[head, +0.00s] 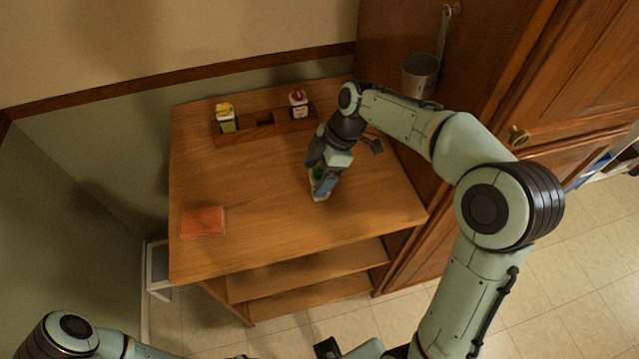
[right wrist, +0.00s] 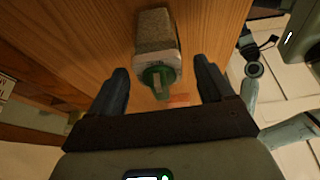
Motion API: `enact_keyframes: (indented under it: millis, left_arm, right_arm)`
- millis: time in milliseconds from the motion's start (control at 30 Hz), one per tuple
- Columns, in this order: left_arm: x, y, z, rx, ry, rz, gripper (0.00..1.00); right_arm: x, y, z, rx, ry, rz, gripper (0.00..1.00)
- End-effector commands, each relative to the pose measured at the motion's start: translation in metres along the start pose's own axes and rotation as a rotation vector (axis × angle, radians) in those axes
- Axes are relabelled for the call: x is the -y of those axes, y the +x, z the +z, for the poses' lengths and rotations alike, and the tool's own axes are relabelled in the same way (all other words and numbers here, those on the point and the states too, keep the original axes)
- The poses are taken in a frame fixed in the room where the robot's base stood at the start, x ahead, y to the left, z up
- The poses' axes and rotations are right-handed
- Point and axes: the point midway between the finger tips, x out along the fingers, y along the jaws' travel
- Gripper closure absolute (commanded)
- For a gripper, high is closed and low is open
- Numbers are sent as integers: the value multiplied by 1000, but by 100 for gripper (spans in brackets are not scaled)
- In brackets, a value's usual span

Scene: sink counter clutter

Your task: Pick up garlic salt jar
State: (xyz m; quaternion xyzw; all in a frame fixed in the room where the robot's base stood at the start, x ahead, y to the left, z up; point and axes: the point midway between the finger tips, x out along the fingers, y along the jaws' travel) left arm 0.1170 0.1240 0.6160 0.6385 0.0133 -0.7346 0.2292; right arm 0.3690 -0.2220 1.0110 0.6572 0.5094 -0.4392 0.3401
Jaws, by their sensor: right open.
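The jar with a green cap, which I take as the garlic salt jar (head: 318,197), stands on the wooden table top, partly covered by my right gripper in the head view. In the right wrist view the jar (right wrist: 156,38) has grey-brown contents, a pale band and its green cap toward the camera. My right gripper (head: 324,183) is over the jar, pointing down. In the right wrist view its open fingers (right wrist: 160,88) lie on either side of the cap's end, with gaps showing. My left arm shows at the lower left, but I cannot make out its gripper.
A wooden rack (head: 245,132) at the back holds a yellow-topped jar (head: 226,118) and a red-topped jar (head: 298,104). An orange sponge-like block (head: 203,222) lies front left. A cabinet (head: 480,60) with a hanging metal cup (head: 420,75) borders the right. The table's left middle is clear.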

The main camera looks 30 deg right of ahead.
Motion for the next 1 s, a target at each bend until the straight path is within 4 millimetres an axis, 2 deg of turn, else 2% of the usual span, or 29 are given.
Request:
enact_keyframes:
  millis: [100,333,500,533,833,1000]
  left_arm:
    - [0,1,0,0,0,0,39]
    - [0,1,0,0,0,0,39]
    - [0,1,0,0,0,0,39]
    - [0,1,0,0,0,0,39]
    - [0,0,0,0,0,0,39]
    - [-1,-1,0,-1,0,0,39]
  right_arm:
    - [0,9,0,0,0,0,19]
    - [0,10,0,1,0,1,19]
    - [0,10,0,1,0,1,74]
    - [0,10,0,1,0,1,79]
    - [0,8,0,0,0,2,79]
    - [-1,-3,-5,0,-2,4,79]
